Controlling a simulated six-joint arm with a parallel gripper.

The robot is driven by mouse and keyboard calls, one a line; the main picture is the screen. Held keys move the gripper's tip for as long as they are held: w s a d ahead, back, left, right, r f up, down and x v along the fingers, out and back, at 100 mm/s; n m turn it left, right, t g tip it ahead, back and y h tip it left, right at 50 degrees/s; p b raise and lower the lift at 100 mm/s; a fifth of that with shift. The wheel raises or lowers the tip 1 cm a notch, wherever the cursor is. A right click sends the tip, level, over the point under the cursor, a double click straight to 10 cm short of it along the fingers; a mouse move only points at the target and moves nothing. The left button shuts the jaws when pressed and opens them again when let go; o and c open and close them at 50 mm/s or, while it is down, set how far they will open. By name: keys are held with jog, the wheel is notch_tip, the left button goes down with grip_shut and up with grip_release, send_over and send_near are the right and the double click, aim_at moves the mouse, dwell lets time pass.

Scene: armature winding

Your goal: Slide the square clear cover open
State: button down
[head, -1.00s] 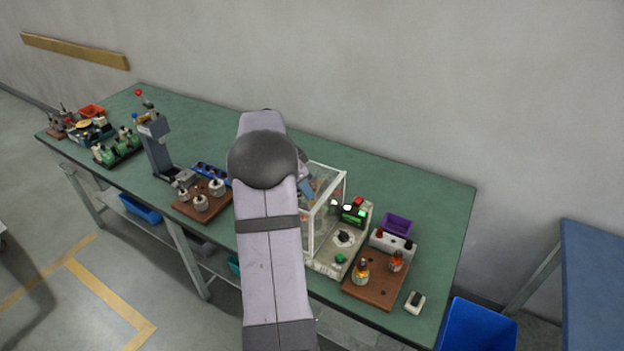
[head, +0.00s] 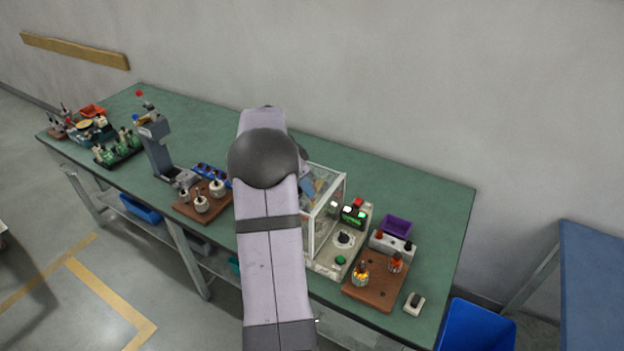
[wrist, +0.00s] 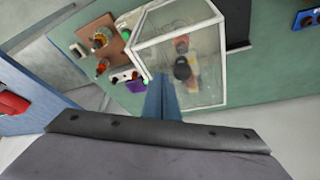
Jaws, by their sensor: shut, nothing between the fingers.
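The square clear cover (head: 326,213) has a white frame and see-through panels, and stands on the bench just right of my arm. In the wrist view the cover (wrist: 205,98) fills the upper middle, with a dark round part and other parts seen through its panel. My gripper (wrist: 162,80) is shut and empty, its blue-grey fingers at the frame's lower left corner in the picture. I cannot tell whether they touch the frame.
A control box with lit buttons (head: 352,216) stands right of the cover. Beyond it are a purple bin (head: 397,226) and a brown board (head: 383,289) with wound parts. Left of my arm are another board (head: 186,209) and a grey press (head: 154,145). The bench's back right is clear.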

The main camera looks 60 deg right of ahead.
jog(key=shift+d+r, duration=0.1)
jog(key=shift+r, duration=0.55)
jog(key=shift+r, duration=0.1)
jog(key=shift+s+r+p, duration=0.15)
jog(key=shift+r+p, duration=0.3)
jog(key=shift+r, duration=0.1)
jog(key=r, duration=0.1)
jog(key=s+r+p, duration=0.1)
jog(key=shift+r, duration=0.35)
jog(key=shift+w, duration=0.1)
